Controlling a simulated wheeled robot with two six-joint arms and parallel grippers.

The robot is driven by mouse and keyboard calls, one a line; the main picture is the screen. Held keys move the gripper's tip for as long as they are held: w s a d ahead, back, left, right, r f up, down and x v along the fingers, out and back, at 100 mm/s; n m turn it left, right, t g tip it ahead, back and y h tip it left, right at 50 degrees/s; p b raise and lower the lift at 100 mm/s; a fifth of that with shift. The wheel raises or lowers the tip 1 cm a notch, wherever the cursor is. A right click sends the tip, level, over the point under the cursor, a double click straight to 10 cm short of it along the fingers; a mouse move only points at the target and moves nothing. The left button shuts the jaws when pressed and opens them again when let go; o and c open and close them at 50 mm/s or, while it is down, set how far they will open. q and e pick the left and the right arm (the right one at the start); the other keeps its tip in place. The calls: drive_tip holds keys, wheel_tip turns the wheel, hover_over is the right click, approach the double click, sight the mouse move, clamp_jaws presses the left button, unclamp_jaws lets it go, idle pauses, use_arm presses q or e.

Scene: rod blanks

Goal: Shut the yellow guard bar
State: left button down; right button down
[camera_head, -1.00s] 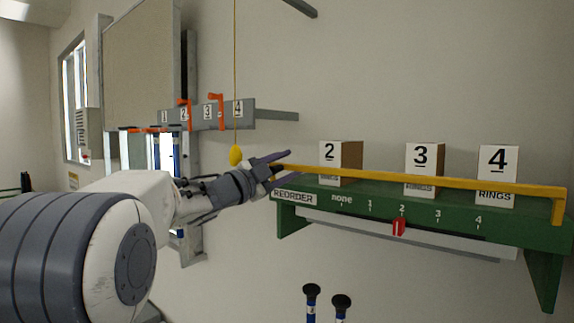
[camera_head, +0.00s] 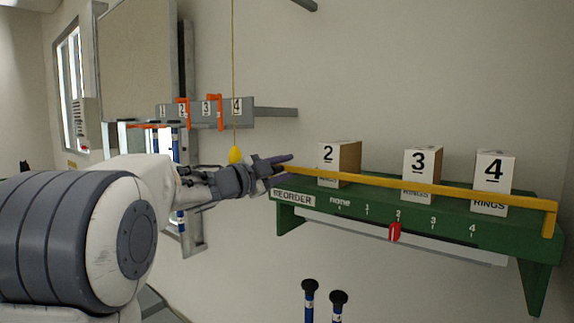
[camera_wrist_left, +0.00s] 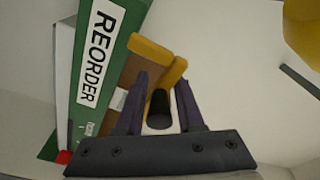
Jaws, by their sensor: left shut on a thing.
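The yellow guard bar (camera_head: 420,186) runs along the front of the green shelf (camera_head: 345,211), crossing in front of the boxes. Its right end bends down to the shelf's right end. My left gripper (camera_head: 280,168) is at the bar's left end, above the REORDER label. In the left wrist view, its purple fingers (camera_wrist_left: 159,105) are shut around a dark cylindrical piece (camera_wrist_left: 159,110) at the end of the yellow bar (camera_wrist_left: 152,48). The fingers hide how the bar's left end meets the shelf. My right gripper is not in view.
White-fronted boxes 2 (camera_head: 329,162), 3 (camera_head: 419,167) and 4 (camera_head: 492,173) stand on the shelf. A red slider (camera_head: 394,232) sits at mark 2. A yellow pull (camera_head: 235,155) hangs on a cord close by my gripper. Two black-topped blue rods (camera_head: 309,290) stand below.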

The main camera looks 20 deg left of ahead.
use_arm(q)
drive_tip(key=c, duration=0.7)
unclamp_jaws()
drive_tip(key=shift+w+d, duration=0.1)
drive_tip(key=shift+c, duration=0.2)
drive_tip(key=shift+s+a+b, duration=0.25)
drive_tip(key=shift+s+b, duration=0.05)
drive_tip(key=shift+s, duration=0.05)
drive_tip(key=b+v, duration=0.4)
drive_tip(key=v, duration=0.5)
drive_tip(key=shift+s, duration=0.35)
drive_tip(key=shift+w+a, duration=0.1)
